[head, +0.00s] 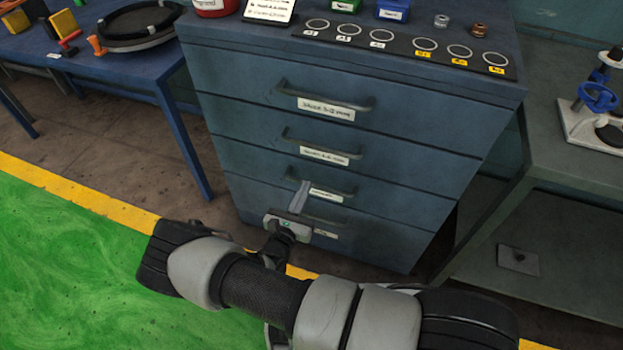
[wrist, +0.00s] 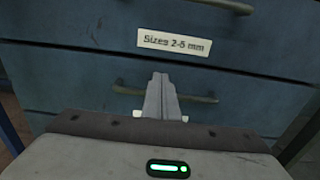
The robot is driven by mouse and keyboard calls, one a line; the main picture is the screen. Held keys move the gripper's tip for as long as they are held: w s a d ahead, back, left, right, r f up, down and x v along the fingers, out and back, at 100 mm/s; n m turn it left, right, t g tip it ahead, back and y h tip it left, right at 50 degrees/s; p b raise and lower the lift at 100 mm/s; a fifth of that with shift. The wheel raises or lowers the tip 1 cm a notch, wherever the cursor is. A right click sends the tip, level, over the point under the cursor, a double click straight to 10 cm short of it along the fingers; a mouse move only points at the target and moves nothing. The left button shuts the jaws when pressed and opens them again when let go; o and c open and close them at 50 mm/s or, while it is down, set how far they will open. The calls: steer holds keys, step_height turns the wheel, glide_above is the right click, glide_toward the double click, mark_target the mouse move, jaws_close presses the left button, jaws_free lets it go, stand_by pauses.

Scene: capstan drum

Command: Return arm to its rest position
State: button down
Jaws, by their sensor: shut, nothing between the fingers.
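My gripper (head: 301,197) is low in front of the blue drawer cabinet (head: 230,100). Its fingers are together with nothing between them. In the head view the fingertips overlap the third drawer's label and handle (head: 335,190); I cannot tell whether they touch. In the wrist view the closed fingers (wrist: 161,92) point at a drawer handle (wrist: 200,98), below a label reading "Sizes 2-8 mm" (wrist: 174,43). My arm stretches across the bottom of the head view. All the cabinet's drawers look shut.
A ring-marked mat (head: 400,47) and small bins (head: 393,10) are on the cabinet top. A blue table (head: 60,65) stands left, a grey bench (head: 560,170) with a blue-wheeled device (head: 597,97) right. Open green floor (head: 60,260) lies at lower left.

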steer(key=v, duration=0.6)
steer(key=shift+s+p, duration=0.35)
steer(key=shift+p, duration=0.05)
steer(key=shift+a, duration=0.15)
steer(key=d+r+m+g+h, duration=0.3)
steer(key=d+r+m+g, duration=0.3)
steer(key=r+m, duration=0.25)
steer(key=d+r+m+g+h, duration=0.3)
steer(key=d+r+m+g, duration=0.2)
steer(key=r+m, duration=0.3)
steer(key=s+d+r+m+g+y, duration=0.3)
steer(key=s+d+r+m, duration=0.15)
steer(key=r, duration=0.35)
steer(key=s+d+r+m+g+y, duration=0.25)
steer(key=s+r+m+y, duration=0.2)
steer(key=r, duration=0.45)
steer(key=s+d+r+m+t+y, duration=0.2)
steer(key=s+r+m+t+y, duration=0.25)
steer(key=s+r+m, duration=0.45)
step_height(320, 180, up, 25)
steer(key=w+n+p, duration=0.1)
steer(key=n+p, duration=0.1)
steer(key=p, duration=2.1)
steer(key=shift+a+t, duration=0.3)
steer(key=shift+w+f, duration=0.1)
